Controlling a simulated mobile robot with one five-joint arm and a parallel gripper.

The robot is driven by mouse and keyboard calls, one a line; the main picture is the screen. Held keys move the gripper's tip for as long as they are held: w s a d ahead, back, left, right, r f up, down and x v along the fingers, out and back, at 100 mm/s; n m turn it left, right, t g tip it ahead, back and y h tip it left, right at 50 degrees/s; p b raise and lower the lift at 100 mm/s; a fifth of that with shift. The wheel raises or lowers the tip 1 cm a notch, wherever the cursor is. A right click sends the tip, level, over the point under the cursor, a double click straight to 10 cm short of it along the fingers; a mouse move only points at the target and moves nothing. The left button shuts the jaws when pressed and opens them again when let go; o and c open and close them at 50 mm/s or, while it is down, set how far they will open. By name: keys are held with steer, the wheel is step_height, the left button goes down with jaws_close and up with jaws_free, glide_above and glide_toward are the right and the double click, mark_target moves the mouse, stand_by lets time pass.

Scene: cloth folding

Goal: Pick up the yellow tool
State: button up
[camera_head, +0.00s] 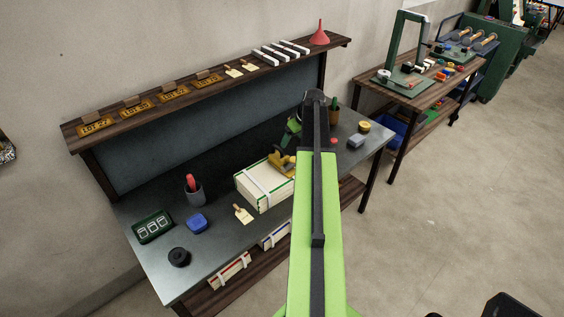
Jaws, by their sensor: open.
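The yellow tool (281,163) lies on top of the cream box with green edges (262,187), at the box's far right end. The box stands on the grey workbench (222,222). My green and black arm reaches over the bench and covers part of the box and of the bench behind it. My gripper (287,146) shows only partly, left of the arm's dark end, just above and behind the yellow tool. It is open, and no thing shows between its fingers. Whether it touches the tool cannot be told.
On the bench stand a cup with a red-handled item (194,188), a blue block (197,222), a black roll (179,257), a green panel (153,227), a grey block (356,141) and a yellow round item (364,127). A shelf (225,76) overhangs the back. Another table (422,97) stands right.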

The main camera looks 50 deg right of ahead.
mark_target(281, 159)
steer(key=b+x, duration=0.5)
steer(key=x, duration=0.1)
steer(key=b+x, duration=0.6)
steer(key=shift+a+f, duration=0.15)
steer(key=shift+f, duration=0.05)
steer(key=shift+w+f+b, duration=0.1)
steer(key=shift+f+b, duration=0.05)
steer(key=shift+b, duration=0.15)
steer(key=b+x, duration=0.4)
steer(key=x, duration=0.1)
steer(key=shift+a+f+b, duration=0.1)
steer(key=shift+a+b, duration=0.1)
steer(key=shift+b, duration=0.2)
steer(key=shift+r, duration=0.2)
steer(key=shift+c, duration=0.4)
jaws_close()
